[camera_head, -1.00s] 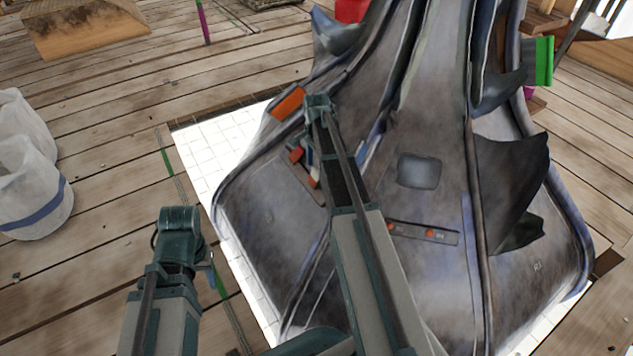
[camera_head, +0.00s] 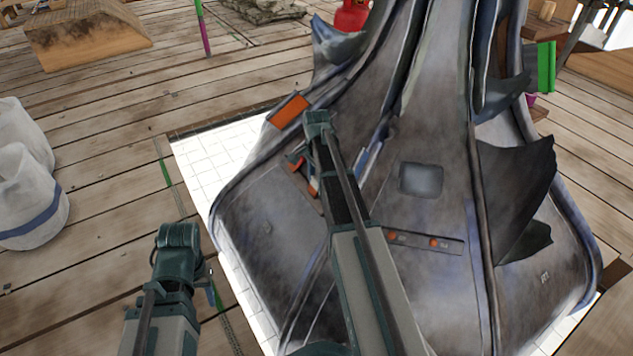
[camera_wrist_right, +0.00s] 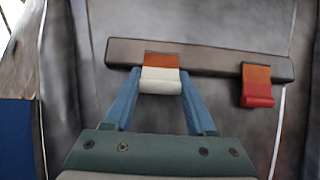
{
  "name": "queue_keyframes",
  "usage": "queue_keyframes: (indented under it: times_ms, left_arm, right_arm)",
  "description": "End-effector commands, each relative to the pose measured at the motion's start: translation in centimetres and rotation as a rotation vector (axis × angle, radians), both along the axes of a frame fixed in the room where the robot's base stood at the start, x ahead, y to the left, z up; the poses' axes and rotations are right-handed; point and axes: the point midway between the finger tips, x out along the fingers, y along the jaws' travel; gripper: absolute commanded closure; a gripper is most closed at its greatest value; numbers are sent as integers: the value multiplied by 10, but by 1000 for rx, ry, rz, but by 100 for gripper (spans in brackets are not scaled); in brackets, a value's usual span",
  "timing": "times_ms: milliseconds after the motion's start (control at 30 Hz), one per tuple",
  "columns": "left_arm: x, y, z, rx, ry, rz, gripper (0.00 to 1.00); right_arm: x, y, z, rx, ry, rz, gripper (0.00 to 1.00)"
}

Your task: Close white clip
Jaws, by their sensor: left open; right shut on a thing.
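The white clip (camera_wrist_right: 160,84) shows in the right wrist view, on a grey-brown bar (camera_wrist_right: 218,60) fixed to the grey spire skin (camera_head: 420,130). Its top is orange and its white flap is at the near side of the bar. My right gripper (camera_wrist_right: 161,80) is shut on it, with a blue finger at each side. An orange-red clip (camera_wrist_right: 257,86) sits further right on the same bar. In the head view, my right arm partly hides this bar, and the white clip is hard to make out. My left gripper (camera_head: 211,283) is open and empty, low at the left, apart from the spire.
An orange block (camera_head: 289,112) is on the spire's left edge. White sacks (camera_head: 30,190) stand on the wooden deck at far left. The deck between them and the spire is mostly clear.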

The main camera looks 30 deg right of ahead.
Motion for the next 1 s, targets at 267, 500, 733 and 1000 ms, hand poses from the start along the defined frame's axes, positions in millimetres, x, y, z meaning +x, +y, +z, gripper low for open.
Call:
queue_keyframes:
  times_ms: [267, 500, 733, 1000]
  left_arm:
    - [0, 0, -5, 0, 0, 0, 50]
    - [0, 0, -14, 0, -1, 0, 50]
    - [0, 0, -13, 0, -1, 0, 50]
    - [0, 0, -13, 0, -1, 0, 50]
  right_arm:
    - [2, -7, -4, 83, 7, -6, 99]
    - [2, -12, -8, 237, 19, -2, 100]
    - [1, -11, -7, 248, 19, 1, 100]
    - [1, -11, -7, 247, 19, 1, 14]
